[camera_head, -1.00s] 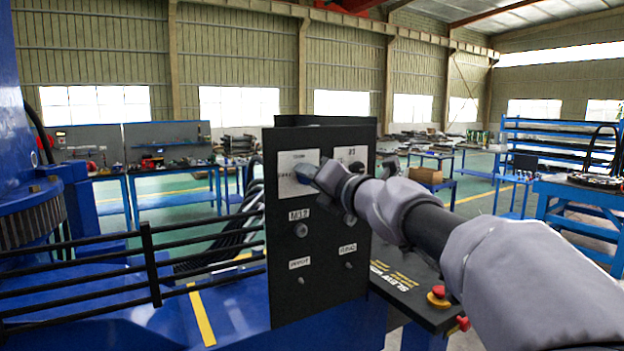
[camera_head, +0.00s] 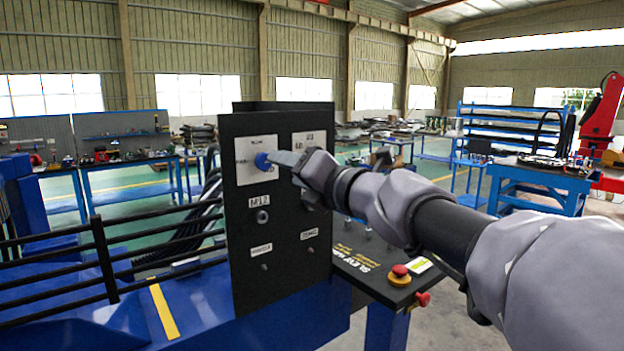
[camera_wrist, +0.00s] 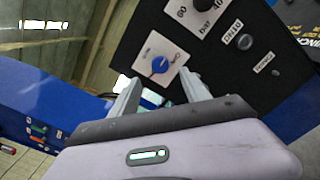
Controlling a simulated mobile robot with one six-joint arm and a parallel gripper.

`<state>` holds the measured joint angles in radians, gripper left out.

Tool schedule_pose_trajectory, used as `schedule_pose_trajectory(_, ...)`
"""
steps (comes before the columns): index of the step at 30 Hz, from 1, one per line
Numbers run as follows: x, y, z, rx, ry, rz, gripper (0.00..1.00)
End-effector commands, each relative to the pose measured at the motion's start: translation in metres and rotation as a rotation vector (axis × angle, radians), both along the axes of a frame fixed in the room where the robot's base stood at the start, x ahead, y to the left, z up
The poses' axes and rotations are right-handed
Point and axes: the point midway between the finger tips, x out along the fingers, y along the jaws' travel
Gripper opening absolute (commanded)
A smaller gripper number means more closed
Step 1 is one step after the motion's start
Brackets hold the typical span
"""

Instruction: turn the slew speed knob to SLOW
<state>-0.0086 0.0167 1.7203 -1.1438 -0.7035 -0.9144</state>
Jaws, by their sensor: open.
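The blue slew speed knob (camera_head: 263,161) sits on a white plate (camera_head: 243,174) on the upper left of a dark upright panel (camera_head: 250,225). It also shows in the wrist view (camera_wrist: 160,65). Its scale words are too small to read, and I cannot tell where it points. My gripper (camera_wrist: 156,78) is open and empty, with one finger on each side of the knob's line. The knob appears just beyond the fingertips. In the head view my gripper (camera_head: 288,160) comes from the right, close to the knob; contact cannot be told.
A second white dial plate (camera_head: 309,143) is right of the knob. A round fitting (camera_head: 262,216) and small switches lie below. A sloped console with a red stop button (camera_head: 399,271) is at lower right. Black rails (camera_head: 100,250) stand to the left.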

Motion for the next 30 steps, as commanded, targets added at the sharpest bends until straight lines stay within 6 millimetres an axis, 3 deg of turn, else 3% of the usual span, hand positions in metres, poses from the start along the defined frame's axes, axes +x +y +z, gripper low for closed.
schedule_pose_trajectory(3, -0.032, -0.023, 0.001, -0.001, -0.001, -0.004, 0.55)
schedule_pose_trajectory(9, -0.068, -0.047, 0.001, 0.0, -0.001, -0.002, 0.55)
schedule_pose_trajectory(14, -0.078, -0.052, 0.0, -0.001, 0.0, 0.001, 0.55)
schedule_pose_trajectory(23, -0.078, -0.057, 0.0, 0.049, 0.017, -0.032, 0.55)
schedule_pose_trajectory(26, -0.081, -0.094, -0.007, 0.382, 0.137, -0.234, 0.55)
schedule_pose_trajectory(28, -0.098, -0.141, -0.045, 0.817, 0.308, -0.468, 0.55)
schedule_pose_trajectory(30, -0.13, -0.175, -0.106, 1.236, 0.492, -0.684, 0.55)
